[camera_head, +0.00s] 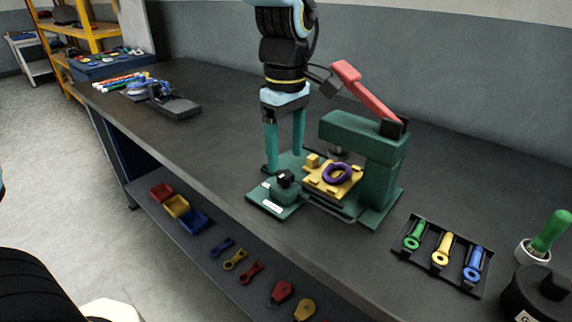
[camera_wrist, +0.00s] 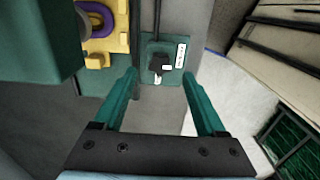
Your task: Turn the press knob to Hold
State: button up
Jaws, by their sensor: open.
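The black press knob (camera_head: 287,178) stands on a green block at the front left of the green press (camera_head: 372,150). In the wrist view the knob (camera_wrist: 159,63) shows with a pale mark at its lower end, beside a white label strip (camera_wrist: 181,53) too small to read. My gripper (camera_head: 283,161) points down behind and above the knob, with its teal fingers apart and nothing between them. In the wrist view my gripper (camera_wrist: 163,77) has the knob ahead of it, between the lines of its two fingers. I cannot tell that either finger touches it.
A yellow fixture (camera_head: 320,183) with a purple ring (camera_head: 337,174) sits under the press head, right of the knob. The press's red lever (camera_head: 365,88) rises close to my wrist. A tray of tools (camera_head: 440,255) lies to the right.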

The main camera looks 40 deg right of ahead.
aim_at(285, 174)
jog(key=shift+f, duration=2.1)
grip_shut()
